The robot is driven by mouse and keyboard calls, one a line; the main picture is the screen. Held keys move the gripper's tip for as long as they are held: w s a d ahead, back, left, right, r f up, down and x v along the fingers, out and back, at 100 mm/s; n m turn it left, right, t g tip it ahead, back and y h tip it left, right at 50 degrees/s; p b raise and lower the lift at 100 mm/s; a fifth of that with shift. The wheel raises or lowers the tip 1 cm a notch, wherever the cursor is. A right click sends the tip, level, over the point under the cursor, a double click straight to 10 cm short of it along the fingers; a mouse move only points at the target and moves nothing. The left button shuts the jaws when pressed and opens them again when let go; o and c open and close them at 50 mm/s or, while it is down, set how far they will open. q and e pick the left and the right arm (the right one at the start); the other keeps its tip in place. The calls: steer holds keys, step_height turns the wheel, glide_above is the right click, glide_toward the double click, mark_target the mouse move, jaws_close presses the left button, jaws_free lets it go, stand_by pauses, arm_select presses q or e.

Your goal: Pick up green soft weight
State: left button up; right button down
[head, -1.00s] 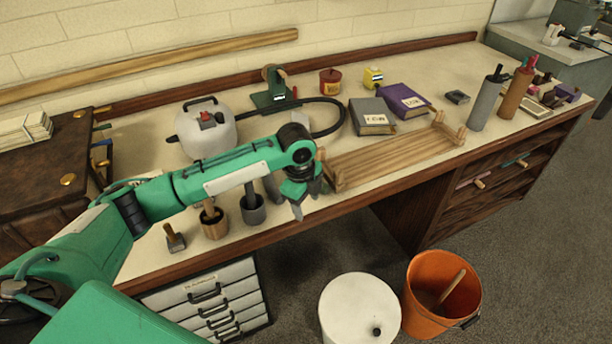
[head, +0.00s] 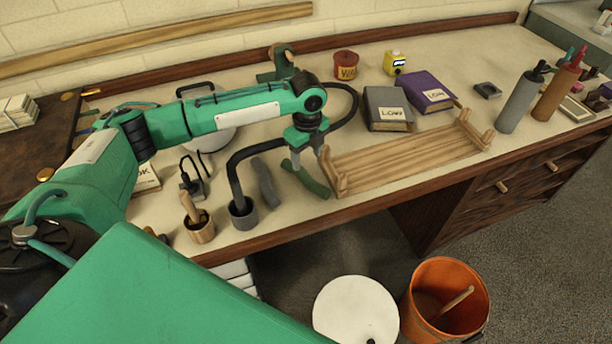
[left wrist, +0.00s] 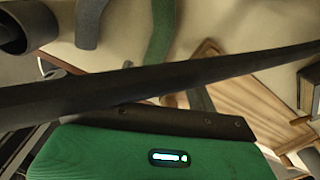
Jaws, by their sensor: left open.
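The green soft weight (head: 312,184) is a limp, curved green strip lying on the bench top just left of the wooden rack. My left gripper (head: 306,163) is open and points down over it, its fingers near the strip. I cannot tell if they touch it. In the left wrist view the green soft weight (left wrist: 160,32) shows at the top middle, partly hidden by a dark bar across the picture. A similar grey soft weight (head: 266,183) lies to its left, and it also shows in the left wrist view (left wrist: 88,22). My right gripper is not in view.
The wooden rack (head: 405,158) stands close on the right. A grey cup (head: 243,216) and a wooden cup (head: 201,233) stand to the left near the bench edge. A grey book (head: 387,108) and purple book (head: 426,92) lie behind the rack. An orange bucket (head: 418,318) is on the floor.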

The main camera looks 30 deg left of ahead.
mark_target(305, 174)
arm_select(q)
steer(key=shift+s+a+f+p, duration=0.15)
steer(key=shift+f+p, duration=0.1)
steer(key=shift+f, duration=1.5)
steer(key=shift+s+f+p, duration=0.1)
steer(key=shift+f+p, duration=0.15)
steer(key=shift+f, duration=1.5)
steer(key=shift+r, duration=0.1)
jaws_close()
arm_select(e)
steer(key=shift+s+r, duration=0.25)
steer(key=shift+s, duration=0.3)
